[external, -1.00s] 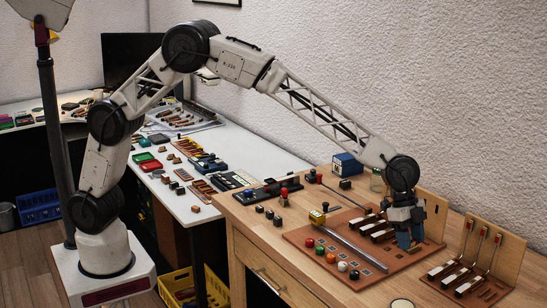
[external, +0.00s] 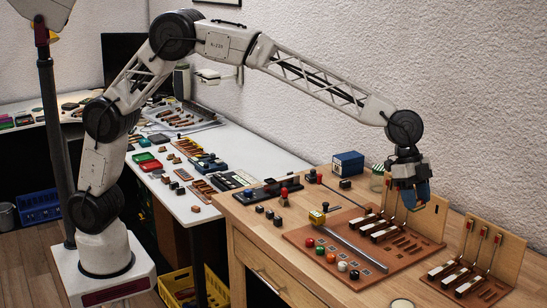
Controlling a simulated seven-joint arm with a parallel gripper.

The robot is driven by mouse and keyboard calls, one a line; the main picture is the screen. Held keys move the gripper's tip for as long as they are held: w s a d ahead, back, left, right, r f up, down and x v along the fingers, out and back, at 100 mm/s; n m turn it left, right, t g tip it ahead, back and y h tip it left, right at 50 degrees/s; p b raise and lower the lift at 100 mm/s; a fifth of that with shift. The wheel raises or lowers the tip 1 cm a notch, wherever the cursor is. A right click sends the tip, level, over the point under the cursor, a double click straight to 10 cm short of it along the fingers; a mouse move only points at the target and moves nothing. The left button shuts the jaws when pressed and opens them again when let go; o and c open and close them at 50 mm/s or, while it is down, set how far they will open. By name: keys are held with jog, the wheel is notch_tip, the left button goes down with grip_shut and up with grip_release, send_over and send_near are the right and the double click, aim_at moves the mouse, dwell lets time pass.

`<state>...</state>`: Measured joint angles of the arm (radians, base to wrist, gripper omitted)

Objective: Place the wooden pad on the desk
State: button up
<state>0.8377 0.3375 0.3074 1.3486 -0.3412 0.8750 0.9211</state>
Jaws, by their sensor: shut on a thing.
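My gripper (external: 411,197) has blue fingers and is raised above the right side of a reddish-brown board (external: 297,236). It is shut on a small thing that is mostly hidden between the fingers. I cannot make out its shape or confirm that it is the wooden pad. The board lies on the light wooden desk (external: 247,218) and carries piano key pieces, slots, several coloured knobs and a long metal bar (external: 350,247).
An upright wooden panel (external: 433,212) stands behind the board. A second key assembly (external: 470,265) is at the far right. A blue box (external: 347,164) and small dark blocks (external: 268,212) stand on the desk. A cluttered white table (external: 240,146) adjoins at left.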

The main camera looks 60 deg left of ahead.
jog(key=w+a, duration=0.7)
jog(key=a, duration=0.6)
jog(key=w+a+f, duration=0.1)
jog(key=w+a, duration=0.7)
jog(key=a, duration=0.5)
jog(key=w+a, duration=0.7)
jog(key=a, duration=0.7)
jog(key=w+a, duration=0.1)
jog(key=a, duration=4.2)
jog(key=s+a, duration=0.5)
jog(key=a, duration=0.6)
jog(key=s+a+m, duration=0.1)
jog(key=s+a, duration=0.4)
jog(key=a, duration=0.5)
jog(key=s+a, duration=0.5)
jog(key=a, duration=0.6)
jog(key=s+a, duration=1.1)
jog(key=s, duration=0.2)
jog(key=s+a, duration=1.1)
jog(key=s, duration=0.3)
notch_tip(320, 180, down, 27)
jog(key=shift+f, duration=0.1)
